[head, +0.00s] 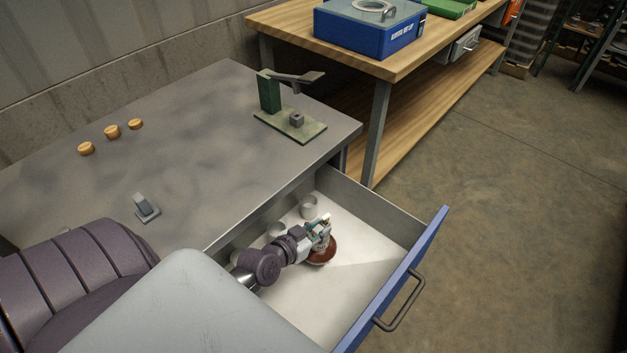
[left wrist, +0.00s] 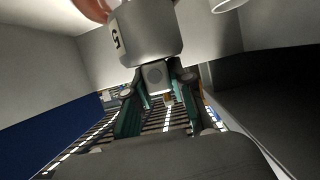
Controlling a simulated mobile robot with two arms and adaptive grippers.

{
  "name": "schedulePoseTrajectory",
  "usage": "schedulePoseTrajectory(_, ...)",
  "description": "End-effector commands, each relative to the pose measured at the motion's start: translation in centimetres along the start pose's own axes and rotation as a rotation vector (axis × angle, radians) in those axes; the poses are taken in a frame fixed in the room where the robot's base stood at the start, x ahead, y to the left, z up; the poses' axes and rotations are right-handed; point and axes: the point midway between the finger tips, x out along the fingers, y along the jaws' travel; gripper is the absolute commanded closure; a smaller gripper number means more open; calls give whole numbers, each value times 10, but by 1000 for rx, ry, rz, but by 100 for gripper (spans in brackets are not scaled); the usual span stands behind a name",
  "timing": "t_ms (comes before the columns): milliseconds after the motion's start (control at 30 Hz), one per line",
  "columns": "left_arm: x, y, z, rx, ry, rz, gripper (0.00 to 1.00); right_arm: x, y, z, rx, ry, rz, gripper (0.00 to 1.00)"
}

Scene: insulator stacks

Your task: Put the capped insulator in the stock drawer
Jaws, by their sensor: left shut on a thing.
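The stock drawer (head: 385,226) is pulled out from the grey bench, with a pale floor and a blue front. The capped insulator shows its red-brown disc (head: 321,253) low inside the drawer; I cannot tell whether it touches the floor. My left gripper (head: 321,233) reaches into the drawer and is shut on the insulator, just above the disc. In the left wrist view the insulator's grey cap (left wrist: 146,38), marked 5, stands at the teal fingers, with part of the brown disc (left wrist: 92,8) at the top edge. My right gripper is not in view.
Pale cups (head: 309,208) stand along the drawer's inner side. The drawer floor (head: 345,290) is clear toward the front. A green stand (head: 290,125), several small orange-yellow pieces (head: 112,132) and a small grey block (head: 145,207) are on the bench. The drawer handle (head: 402,305) sticks out.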

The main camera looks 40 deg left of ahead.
Motion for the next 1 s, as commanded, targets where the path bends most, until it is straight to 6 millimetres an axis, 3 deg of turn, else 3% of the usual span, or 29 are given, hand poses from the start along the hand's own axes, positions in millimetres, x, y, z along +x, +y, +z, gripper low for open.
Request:
schedulePoseTrajectory(267,1,-14,9,1,9,-1,100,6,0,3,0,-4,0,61)
schedulePoseTrajectory(567,15,-14,42,1,8,-1,100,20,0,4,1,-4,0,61)
schedulePoseTrajectory(967,16,-14,46,1,8,-2,100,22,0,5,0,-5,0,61)
schedulePoseTrajectory(1000,16,-13,48,0,0,0,72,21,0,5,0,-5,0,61)
